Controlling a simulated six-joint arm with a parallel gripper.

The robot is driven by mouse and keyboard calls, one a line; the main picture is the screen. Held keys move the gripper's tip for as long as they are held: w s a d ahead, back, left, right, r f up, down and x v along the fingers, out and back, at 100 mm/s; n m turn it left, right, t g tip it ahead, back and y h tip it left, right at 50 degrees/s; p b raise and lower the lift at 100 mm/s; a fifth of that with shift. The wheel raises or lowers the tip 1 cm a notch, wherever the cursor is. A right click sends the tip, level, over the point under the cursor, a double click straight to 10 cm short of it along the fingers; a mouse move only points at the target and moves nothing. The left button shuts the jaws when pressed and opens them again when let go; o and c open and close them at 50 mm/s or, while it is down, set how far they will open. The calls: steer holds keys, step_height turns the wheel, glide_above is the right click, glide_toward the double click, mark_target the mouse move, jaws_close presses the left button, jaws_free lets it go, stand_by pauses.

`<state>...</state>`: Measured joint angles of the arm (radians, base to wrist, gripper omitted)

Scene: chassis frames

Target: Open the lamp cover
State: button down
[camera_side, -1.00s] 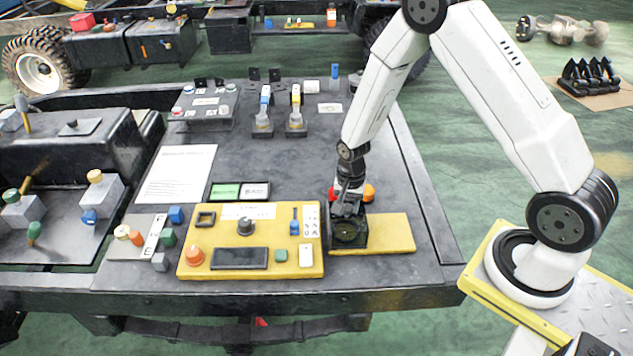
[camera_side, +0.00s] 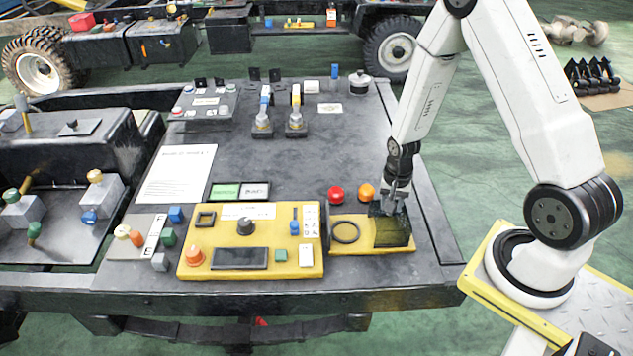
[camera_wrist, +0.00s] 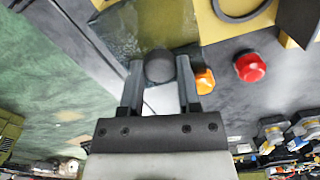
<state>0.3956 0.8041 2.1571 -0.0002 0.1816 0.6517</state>
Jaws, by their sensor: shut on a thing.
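The lamp cover (camera_side: 393,232) is a dark, see-through, greenish piece at the right end of the small yellow plate (camera_side: 345,249). In the wrist view the cover (camera_wrist: 150,28) lies just beyond the fingertips. My gripper (camera_side: 397,187) is above the cover's back edge, shut on its round dark knob (camera_wrist: 160,66), which sits between the two fingers. A black ring (camera_side: 345,232) lies exposed on the yellow plate, left of the cover. Whether the cover rests on the plate is hard to tell.
A red button (camera_side: 336,194) and an orange button (camera_side: 366,192) stand behind the plate, close to my gripper. The larger yellow control panel (camera_side: 250,209) is at left. The bench's right edge lies near the cover.

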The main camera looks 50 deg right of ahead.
steer(key=shift+s+d, duration=0.1)
steer(key=shift+d, duration=0.05)
steer(key=shift+c, duration=1.5)
jaws_free()
steer(key=shift+r, duration=0.1)
steer(key=shift+r, duration=3.8)
steer(key=shift+a+r+n, duration=0.3)
steer(key=shift+a+r, duration=0.05)
steer(key=shift+a, duration=0.05)
steer(key=s+a+r+n+t, duration=0.2)
steer(key=s+a+r+n, duration=0.1)
steer(key=a+r+n, duration=0.7)
steer(key=shift+a+n+t, duration=0.3)
steer(key=shift+a+n, duration=0.4)
steer(key=shift+a, duration=0.55)
